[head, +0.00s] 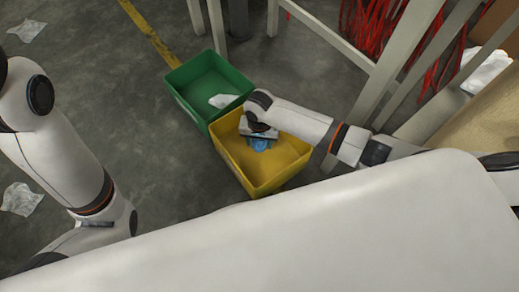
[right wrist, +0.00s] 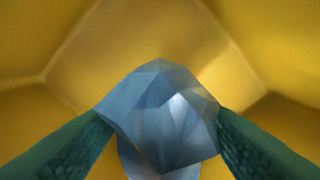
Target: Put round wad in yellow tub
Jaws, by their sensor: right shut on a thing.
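The round wad (right wrist: 165,112) is a crumpled, faceted blue ball. In the right wrist view it sits between the two green fingers of my right gripper (right wrist: 165,130), which is shut on it. Yellow walls fill the background there. In the head view my right gripper (head: 262,138) reaches into the yellow tub (head: 283,178), and the blue wad (head: 260,145) shows just below it, inside the rim. I cannot tell whether the wad touches the floor of the tub. My left arm comes in at the left of the head view, but its gripper is out of frame.
A green tub (head: 200,78) stands against the yellow one, with a pale crumpled piece (head: 223,101) at its near side. Pale scraps (head: 22,199) lie on the grey floor at left. A light metal frame (head: 405,60) and red strands (head: 360,25) are at right.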

